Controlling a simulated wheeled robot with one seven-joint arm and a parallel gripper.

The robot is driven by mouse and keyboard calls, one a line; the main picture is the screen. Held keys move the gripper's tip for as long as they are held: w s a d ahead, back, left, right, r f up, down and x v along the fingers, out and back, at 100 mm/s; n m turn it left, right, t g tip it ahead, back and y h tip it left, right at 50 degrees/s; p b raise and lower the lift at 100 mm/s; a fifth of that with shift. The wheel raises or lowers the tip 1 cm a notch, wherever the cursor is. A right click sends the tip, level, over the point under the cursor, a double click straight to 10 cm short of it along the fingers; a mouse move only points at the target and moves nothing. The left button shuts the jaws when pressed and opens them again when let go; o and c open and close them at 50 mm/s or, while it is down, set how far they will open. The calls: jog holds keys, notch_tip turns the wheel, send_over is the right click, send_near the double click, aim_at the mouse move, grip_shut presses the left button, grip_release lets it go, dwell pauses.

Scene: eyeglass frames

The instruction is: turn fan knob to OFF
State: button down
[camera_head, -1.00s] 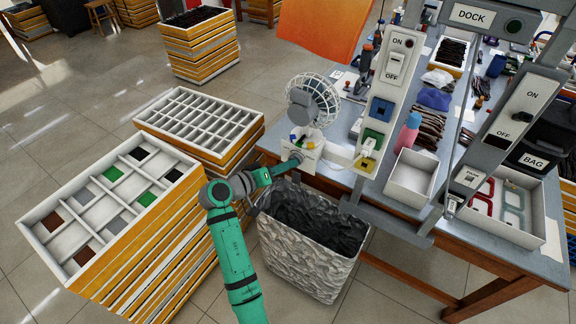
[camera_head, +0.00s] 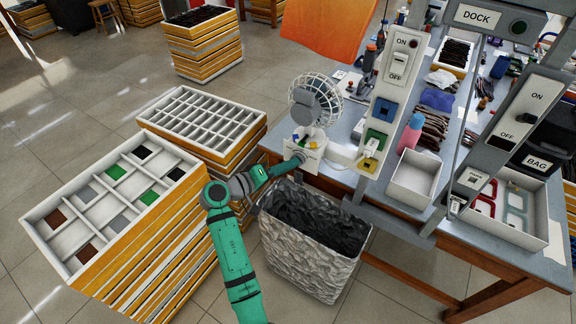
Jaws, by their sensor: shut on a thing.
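The fan (camera_head: 315,103) has a round white wire cage and stands at the left end of the workbench. Its pale base (camera_head: 312,150) faces me, with small yellow, blue and green parts on top. My green and grey arm reaches up from the bottom, and my gripper (camera_head: 300,157) is at the lower left of the fan base. It is shut at the front of the base, where the knob is hidden behind it. The knob's setting cannot be read at this size.
A bin with a dark liner (camera_head: 315,230) stands below the bench edge, right of my arm. Stacked divided trays (camera_head: 203,122) stand at the left. A white switch panel (camera_head: 397,62), a pink bottle (camera_head: 410,133) and a white box (camera_head: 414,178) are right of the fan.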

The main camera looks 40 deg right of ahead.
jog(key=c, duration=1.8)
grip_release()
jog(key=shift+w+f, duration=0.1)
jog(key=shift+f, duration=0.1)
jog(key=shift+r, duration=0.1)
jog(key=a, duration=0.3)
jog(key=a+r, duration=0.1)
jog(key=a, duration=0.3)
jog(key=a+r, duration=0.1)
jog(key=a, duration=0.2)
jog(key=shift+s+a, duration=0.25)
jog(key=shift+s, duration=0.05)
jog(key=shift+a, duration=0.1)
